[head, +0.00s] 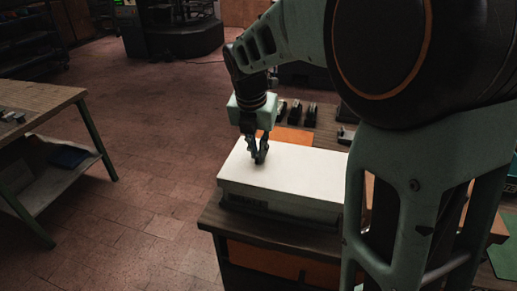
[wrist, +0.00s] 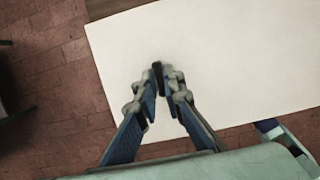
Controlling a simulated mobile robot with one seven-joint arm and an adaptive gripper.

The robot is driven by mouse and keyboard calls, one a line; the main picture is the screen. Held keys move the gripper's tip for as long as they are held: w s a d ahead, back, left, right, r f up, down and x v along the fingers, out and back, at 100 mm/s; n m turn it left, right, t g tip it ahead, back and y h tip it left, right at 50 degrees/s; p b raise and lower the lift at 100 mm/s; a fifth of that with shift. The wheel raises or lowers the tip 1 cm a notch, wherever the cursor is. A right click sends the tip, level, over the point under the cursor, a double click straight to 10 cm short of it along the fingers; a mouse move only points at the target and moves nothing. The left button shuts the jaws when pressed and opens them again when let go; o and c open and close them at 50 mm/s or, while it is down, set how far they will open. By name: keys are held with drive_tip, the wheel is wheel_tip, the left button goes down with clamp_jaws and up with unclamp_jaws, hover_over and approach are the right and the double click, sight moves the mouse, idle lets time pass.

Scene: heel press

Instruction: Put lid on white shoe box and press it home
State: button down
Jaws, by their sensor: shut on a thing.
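A white lid (head: 300,172) lies over the white shoe box (head: 293,211) on the wooden bench, and its top looks flat. I cannot tell whether its rim is fully down all round. My gripper (head: 261,158) points down at the lid's top, towards its far left part. In the wrist view the pale lid (wrist: 225,60) fills most of the picture. My arm covers the box's right end in the head view.
An orange sheet (head: 288,138) and several small dark objects (head: 295,112) are on the bench (head: 270,235) behind the box. A second table (head: 35,105) stands at the left, with open brick floor (head: 150,130) between.

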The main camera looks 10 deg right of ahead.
drive_tip(key=shift+f, duration=0.15)
drive_tip(key=c, duration=1.5)
unclamp_jaws()
drive_tip(key=shift+r+p, duration=3.4)
drive_tip(key=shift+r, duration=0.2)
